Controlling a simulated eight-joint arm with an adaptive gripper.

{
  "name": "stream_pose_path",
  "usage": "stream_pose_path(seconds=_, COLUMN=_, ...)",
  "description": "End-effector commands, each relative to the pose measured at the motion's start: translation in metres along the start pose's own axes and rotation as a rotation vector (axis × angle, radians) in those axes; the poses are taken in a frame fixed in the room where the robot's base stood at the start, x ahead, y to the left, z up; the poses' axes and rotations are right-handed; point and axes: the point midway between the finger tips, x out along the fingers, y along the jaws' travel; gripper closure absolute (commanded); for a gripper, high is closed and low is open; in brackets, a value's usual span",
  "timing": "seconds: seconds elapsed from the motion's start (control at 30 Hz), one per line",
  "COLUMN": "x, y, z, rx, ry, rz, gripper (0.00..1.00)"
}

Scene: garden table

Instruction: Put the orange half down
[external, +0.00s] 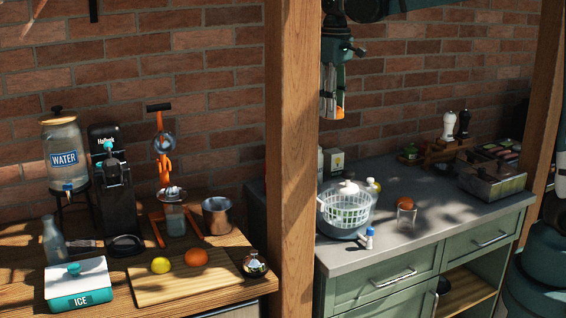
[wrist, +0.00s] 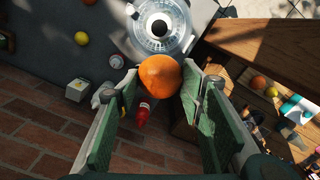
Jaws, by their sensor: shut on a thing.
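My gripper (external: 333,92) hangs high in front of the brick wall, above the grey counter. It is shut on the orange half (wrist: 160,77), whose rounded orange skin shows between the two green fingers in the wrist view. In the external view only a small orange patch (external: 340,112) shows at the fingertips. The cut face cannot be made out. The held fruit is in the air, apart from the counter (external: 340,258).
A salad spinner (external: 346,210) stands on the counter, below the gripper. Right of it, an orange fruit (external: 405,203) shows at a clear glass (external: 407,217); whether it rests on it is unclear. A wooden post (external: 291,160) separates the board (external: 175,288) side. Counter front right is clear.

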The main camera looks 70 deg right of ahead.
Motion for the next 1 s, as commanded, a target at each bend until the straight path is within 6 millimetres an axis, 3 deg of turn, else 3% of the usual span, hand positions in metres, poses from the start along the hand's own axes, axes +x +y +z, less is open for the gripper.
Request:
stream_pose_path(seconds=0.2, x=0.027, y=0.053, z=-0.035, rx=-0.036, ry=0.0, rz=0.0, gripper=0.74)
stream_pose_path(seconds=0.5, x=0.069, y=0.131, z=-0.071, rx=-0.092, ry=0.0, rz=0.0, gripper=0.74)
stream_pose_path(seconds=1.0, x=0.147, y=0.274, z=-0.104, rx=-0.185, ry=0.0, rz=0.001, gripper=0.74)
